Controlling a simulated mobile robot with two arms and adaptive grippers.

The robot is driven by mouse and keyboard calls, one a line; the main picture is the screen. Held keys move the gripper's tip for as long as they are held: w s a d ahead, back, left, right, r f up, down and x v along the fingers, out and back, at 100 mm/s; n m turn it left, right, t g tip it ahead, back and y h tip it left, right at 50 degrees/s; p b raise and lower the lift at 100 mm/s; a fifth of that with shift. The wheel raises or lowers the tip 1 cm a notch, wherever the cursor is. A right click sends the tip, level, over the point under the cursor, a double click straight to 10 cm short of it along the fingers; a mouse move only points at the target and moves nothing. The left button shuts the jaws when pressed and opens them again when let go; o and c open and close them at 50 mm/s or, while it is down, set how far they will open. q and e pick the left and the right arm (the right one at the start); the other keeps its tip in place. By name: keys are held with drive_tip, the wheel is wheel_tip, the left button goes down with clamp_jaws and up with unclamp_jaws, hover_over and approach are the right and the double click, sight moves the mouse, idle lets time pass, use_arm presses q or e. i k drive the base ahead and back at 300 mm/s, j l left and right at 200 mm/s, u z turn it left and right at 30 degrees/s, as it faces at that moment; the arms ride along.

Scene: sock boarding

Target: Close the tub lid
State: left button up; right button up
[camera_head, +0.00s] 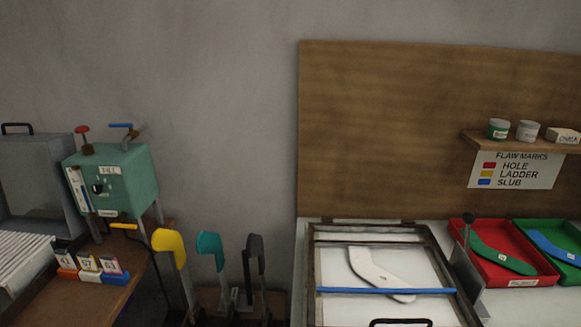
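A grey panel (38,176) with a black handle (17,128) on its top edge stands upright at the far left; it looks like a raised lid. In front of it lies a white ribbed surface (20,262), cut off by the left picture edge. I cannot tell for sure that this is the tub. A dark-framed flat case (440,255) with a black front handle (400,322) lies at the bottom centre right, with a white sock shape (378,270) and a blue bar (385,291) across it. Neither gripper shows.
A green machine (126,178) with red and blue levers stands beside the grey panel. Small labelled blocks (88,264) sit on the wooden bench edge. Yellow, teal and black foot forms (210,248) stand between the benches. Red (520,282) and green (560,226) trays are at right.

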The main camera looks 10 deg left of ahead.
sight(61, 146)
drive_tip(key=k+j+u, duration=0.1)
drive_tip(key=u, duration=1.5)
drive_tip(key=j+z, duration=0.1)
drive_tip(key=z, duration=0.25)
drive_tip(key=i+j+z, duration=0.1)
drive_tip(key=z, duration=0.3)
drive_tip(key=j+z, duration=0.2)
drive_tip(key=z, duration=0.15)
drive_tip(key=i+j+z, duration=0.1)
drive_tip(key=j+z, duration=0.4)
drive_tip(key=j, duration=0.65)
drive_tip(key=k+j+z, duration=0.1)
drive_tip(key=j+z, duration=0.4)
drive_tip(key=j, duration=0.6)
